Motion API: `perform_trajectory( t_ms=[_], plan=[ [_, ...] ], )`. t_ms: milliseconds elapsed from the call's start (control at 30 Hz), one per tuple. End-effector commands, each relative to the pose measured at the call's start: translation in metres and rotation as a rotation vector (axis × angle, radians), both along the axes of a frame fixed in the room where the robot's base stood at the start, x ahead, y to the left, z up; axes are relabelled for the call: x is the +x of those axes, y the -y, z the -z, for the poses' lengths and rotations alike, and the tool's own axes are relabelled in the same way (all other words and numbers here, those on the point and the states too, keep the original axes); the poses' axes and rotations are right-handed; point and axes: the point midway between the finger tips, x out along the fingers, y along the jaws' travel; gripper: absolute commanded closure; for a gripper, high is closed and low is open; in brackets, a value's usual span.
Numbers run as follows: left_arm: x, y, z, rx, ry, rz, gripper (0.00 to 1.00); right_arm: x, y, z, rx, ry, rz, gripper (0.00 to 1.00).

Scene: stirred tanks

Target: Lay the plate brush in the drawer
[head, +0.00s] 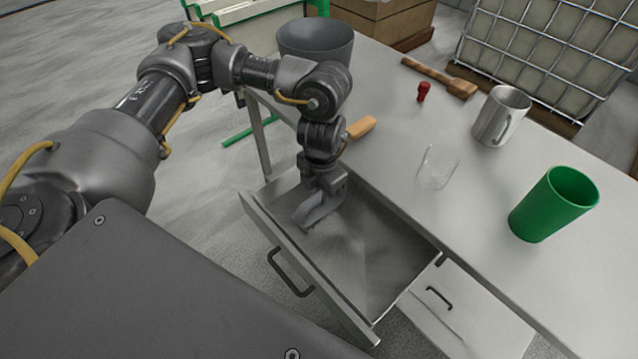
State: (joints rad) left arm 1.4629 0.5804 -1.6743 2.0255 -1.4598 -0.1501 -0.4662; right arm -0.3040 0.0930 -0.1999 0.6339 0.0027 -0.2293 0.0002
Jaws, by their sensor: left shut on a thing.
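A wooden brush (440,78) with a long brown handle and a broad tan head lies on the far part of the table. The drawer (385,275) is pulled out below the table's front edge, and its grey inside looks bare where I see it. My left gripper (308,216) points down over the rear-left part of the drawer's opening, behind its front panel and clear of its handle (290,272). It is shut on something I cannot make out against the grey. A light wooden handle (361,127) shows behind my left wrist, which hides its other end. My right gripper is not in view.
On the table (480,215) stand a clear glass (437,167), a green cup (553,204), a metal mug (501,116) and a grey bowl-like vessel (316,41). A small red item (423,91) lies near the brush. Another drawer front (465,310) is at lower right.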

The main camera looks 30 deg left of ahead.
Motion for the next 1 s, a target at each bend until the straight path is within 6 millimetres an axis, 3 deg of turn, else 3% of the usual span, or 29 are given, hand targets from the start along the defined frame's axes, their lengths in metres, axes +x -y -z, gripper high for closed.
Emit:
perform_trajectory(
  t_ms=[167, 300, 700, 733, 867, 1000],
  plan=[
    [0.023, -0.02, -0.001, 0.0, -0.001, -0.007, 1.0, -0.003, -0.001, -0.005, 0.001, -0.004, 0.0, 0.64],
    [0.021, -0.017, 0.011, 0.0, -0.002, -0.001, 1.0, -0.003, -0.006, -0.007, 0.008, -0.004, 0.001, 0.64],
    [0.021, -0.017, 0.017, 0.0, 0.0, -0.001, 1.0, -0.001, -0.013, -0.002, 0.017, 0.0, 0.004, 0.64],
    [0.021, -0.017, 0.015, 0.0, 0.0, -0.001, 0.73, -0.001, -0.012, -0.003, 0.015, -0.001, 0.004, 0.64],
    [0.021, -0.017, 0.015, 0.0, 0.0, -0.001, 0.56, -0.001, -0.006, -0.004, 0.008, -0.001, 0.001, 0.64],
    [0.021, -0.017, 0.015, 0.0, 0.0, -0.001, 0.55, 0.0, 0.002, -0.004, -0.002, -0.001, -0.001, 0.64]
  ],
)
